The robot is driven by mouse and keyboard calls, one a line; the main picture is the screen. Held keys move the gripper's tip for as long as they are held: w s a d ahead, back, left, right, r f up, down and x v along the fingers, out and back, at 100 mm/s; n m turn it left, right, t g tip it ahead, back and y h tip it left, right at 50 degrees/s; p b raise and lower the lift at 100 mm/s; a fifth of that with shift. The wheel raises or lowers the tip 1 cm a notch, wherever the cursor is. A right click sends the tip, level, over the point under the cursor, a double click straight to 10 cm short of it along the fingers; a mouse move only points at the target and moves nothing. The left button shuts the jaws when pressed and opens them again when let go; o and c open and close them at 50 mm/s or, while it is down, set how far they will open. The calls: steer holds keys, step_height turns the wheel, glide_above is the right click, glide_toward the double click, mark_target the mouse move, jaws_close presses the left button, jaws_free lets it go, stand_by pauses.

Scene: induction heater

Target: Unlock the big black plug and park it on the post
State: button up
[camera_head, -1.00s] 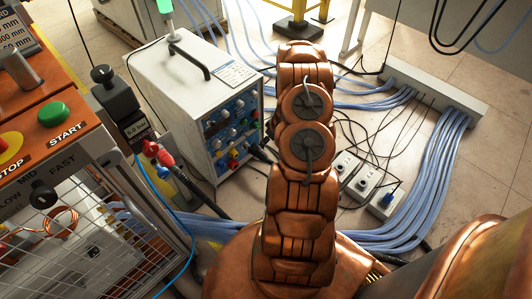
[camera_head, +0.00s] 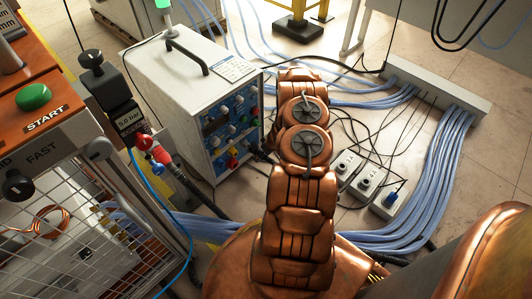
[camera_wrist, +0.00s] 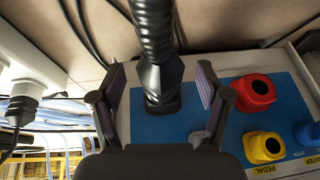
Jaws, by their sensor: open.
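The big black plug (camera_wrist: 163,85) sits in the blue front panel of the white box, with a thick ribbed black cable running up from it in the wrist view. In the head view the plug (camera_head: 262,148) shows small at the right edge of the panel, partly behind my arm. My gripper (camera_wrist: 160,70) is open, with one finger on each side of the plug and a visible gap on both sides. My arm hides the gripper in the head view. I cannot make out the post in either view.
A red socket (camera_wrist: 254,92) and a yellow socket (camera_wrist: 264,147) lie close to the right finger. A white power strip (camera_wrist: 30,70) is at the left. In the head view, the caged cabinet (camera_head: 85,215) stands left of the white box (camera_head: 165,85), and cables cover the floor.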

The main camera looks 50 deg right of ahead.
steer(key=shift+w+f, duration=0.15)
steer(key=shift+f, duration=0.15)
steer(key=shift+a, duration=0.1)
steer(key=c, duration=1.4)
steer(key=shift+o, duration=0.2)
steer(key=shift+h+b, duration=0.4)
steer(key=shift+b, duration=1.6)
steer(key=shift+d+b, duration=0.3)
steer(key=shift+b, duration=0.75)
steer(key=shift+r+h+b, duration=0.1)
steer(key=shift+h+b, duration=0.3)
steer(key=shift+b, duration=1.2)
steer(key=shift+a+h+b, duration=0.25)
steer(key=shift+h+b, duration=0.15)
steer(key=shift+b, duration=1.2)
